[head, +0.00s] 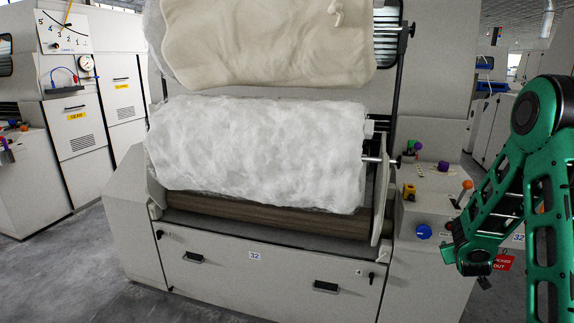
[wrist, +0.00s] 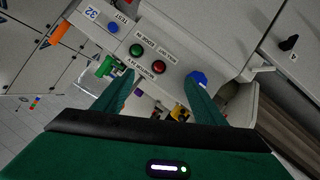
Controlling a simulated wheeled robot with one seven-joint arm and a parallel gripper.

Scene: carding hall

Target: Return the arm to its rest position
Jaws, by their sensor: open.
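My green arm (head: 541,180) stands at the right of the head view, bent, with its lower link reaching down-left beside the control end of machine 32. The gripper's fingers cannot be made out in the head view. In the wrist view my gripper (wrist: 159,80) is open, its two green fingers spread apart with nothing held between them. Beyond the fingertips is a control panel with a red button (wrist: 159,66), a green button (wrist: 136,50) and a blue button (wrist: 113,28). A blue knob (wrist: 196,78) appears by the right fingertip; I cannot tell whether they touch.
Machine 32 (head: 255,280) fills the middle, carrying a white fleecy roll (head: 258,152) under a cream roll (head: 265,40). An orange-ball lever (head: 467,184) and a red tag (head: 502,262) are close to my arm. Open grey floor (head: 60,280) lies at left.

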